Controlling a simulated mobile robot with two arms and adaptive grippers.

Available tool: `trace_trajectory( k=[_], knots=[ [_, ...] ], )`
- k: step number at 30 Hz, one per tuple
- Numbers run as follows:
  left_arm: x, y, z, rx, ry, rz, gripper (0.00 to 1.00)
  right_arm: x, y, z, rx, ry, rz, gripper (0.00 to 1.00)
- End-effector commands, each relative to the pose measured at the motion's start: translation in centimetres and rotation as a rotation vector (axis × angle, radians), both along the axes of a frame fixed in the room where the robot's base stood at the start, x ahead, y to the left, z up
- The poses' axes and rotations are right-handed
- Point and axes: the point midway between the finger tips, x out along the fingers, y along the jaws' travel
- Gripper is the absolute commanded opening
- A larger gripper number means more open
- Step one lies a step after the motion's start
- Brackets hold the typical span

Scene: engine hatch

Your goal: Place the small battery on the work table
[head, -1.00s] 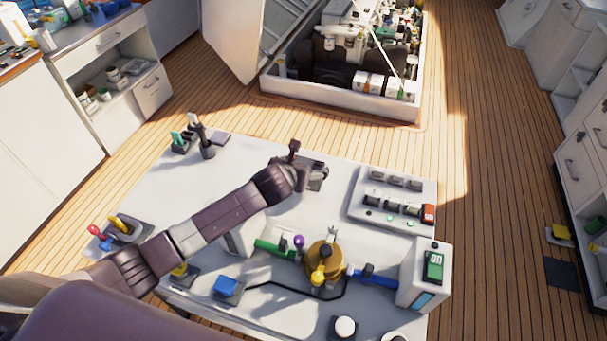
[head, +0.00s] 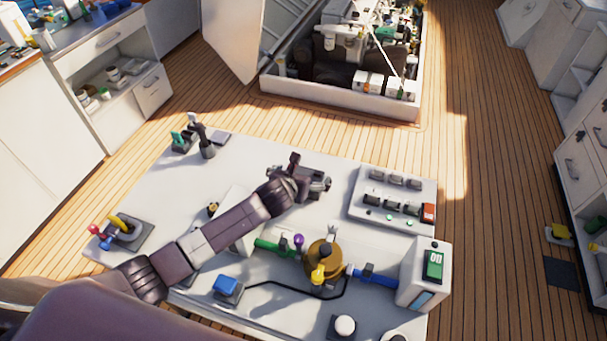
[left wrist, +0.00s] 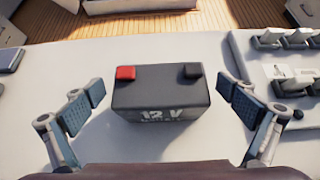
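The small battery (left wrist: 160,100) is a dark grey block marked "12 V", with a red terminal cap and a black one. In the left wrist view it stands upright on the white work table (head: 240,165). My left gripper (left wrist: 165,110) is open, with one finger on each side of the battery and a gap at both sides. In the head view my left gripper (head: 314,184) is over the far part of the table, and the battery cannot be clearly told apart from it there. My right gripper is not in view.
A switch panel (head: 396,198) lies right of my left gripper. A brass valve (head: 324,257) with coloured pipes and a white box with a green display (head: 425,275) stand nearer. Levers (head: 203,140) stand at the far left. The open engine hatch (head: 340,100) lies beyond the table.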

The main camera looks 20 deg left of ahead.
Motion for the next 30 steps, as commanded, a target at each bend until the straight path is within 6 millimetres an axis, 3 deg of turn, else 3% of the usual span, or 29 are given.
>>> trace_trajectory(
  k=[13,30],
  knots=[
    [-0.8,0.1,0.8,0.001,0.000,-0.001,1.00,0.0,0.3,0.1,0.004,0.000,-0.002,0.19],
    [-7.6,0.2,5.9,0.001,0.000,-0.002,1.00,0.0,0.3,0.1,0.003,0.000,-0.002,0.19]
  ],
)
